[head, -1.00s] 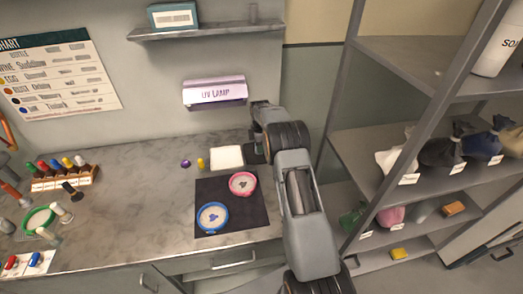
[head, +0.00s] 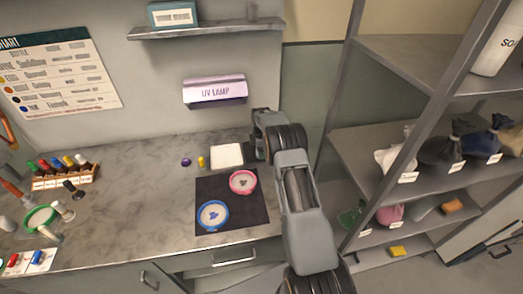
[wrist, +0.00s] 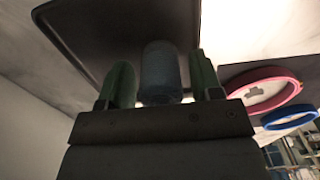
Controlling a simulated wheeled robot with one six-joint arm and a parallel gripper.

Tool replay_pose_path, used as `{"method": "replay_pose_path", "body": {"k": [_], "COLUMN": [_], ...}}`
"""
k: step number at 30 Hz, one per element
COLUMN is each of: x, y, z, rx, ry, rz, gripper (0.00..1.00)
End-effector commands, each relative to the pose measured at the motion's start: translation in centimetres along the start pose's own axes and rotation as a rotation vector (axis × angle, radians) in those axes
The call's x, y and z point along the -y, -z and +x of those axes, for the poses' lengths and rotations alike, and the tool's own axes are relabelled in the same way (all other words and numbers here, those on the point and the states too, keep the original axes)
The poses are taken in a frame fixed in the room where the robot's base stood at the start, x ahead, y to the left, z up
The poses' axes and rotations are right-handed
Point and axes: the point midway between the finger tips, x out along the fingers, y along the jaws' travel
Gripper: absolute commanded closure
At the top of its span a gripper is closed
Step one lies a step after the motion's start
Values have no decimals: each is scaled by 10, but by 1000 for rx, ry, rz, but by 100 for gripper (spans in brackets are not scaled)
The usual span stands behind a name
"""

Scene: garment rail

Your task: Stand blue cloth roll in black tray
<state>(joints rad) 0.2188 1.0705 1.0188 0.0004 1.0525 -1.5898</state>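The blue cloth roll (wrist: 160,72) shows in the wrist view as a dull blue-grey cylinder between my gripper's two green fingers. My gripper (wrist: 163,75) has narrow gaps visible beside the roll, so the fingers look slightly open around it. The black tray (wrist: 100,28) lies behind the roll in the wrist view, and the roll appears to stand in it; the contact at its base is hidden. In the head view, a small dark part of the tray (head: 252,154) shows beside my gripper (head: 262,150), whose fingers are mostly hidden by my arm.
A white tile (head: 227,156) sits just left of the tray. A dark mat (head: 235,215) holds a pink-rimmed dish (head: 243,182) and a blue-rimmed dish (head: 213,215). The UV lamp (head: 215,91) is on the wall above. A metal shelf rack (head: 375,150) stands close on the right.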

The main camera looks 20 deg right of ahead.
Motion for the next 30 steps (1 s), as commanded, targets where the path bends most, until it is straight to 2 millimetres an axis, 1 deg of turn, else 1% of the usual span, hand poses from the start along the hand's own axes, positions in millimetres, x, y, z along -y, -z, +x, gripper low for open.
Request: {"method": "replay_pose_path", "body": {"k": [7,12,14,24,30], "x": [0,-1,-1,-1,0], "y": [0,0,0,0,0], "z": [0,-10,-18,-83,-110], "rx": [0,0,0,0,0], "ry": [0,-3,-4,-5,-2], "rz": [0,0,0,0,0], "gripper": [37,37,37,37,37]}}
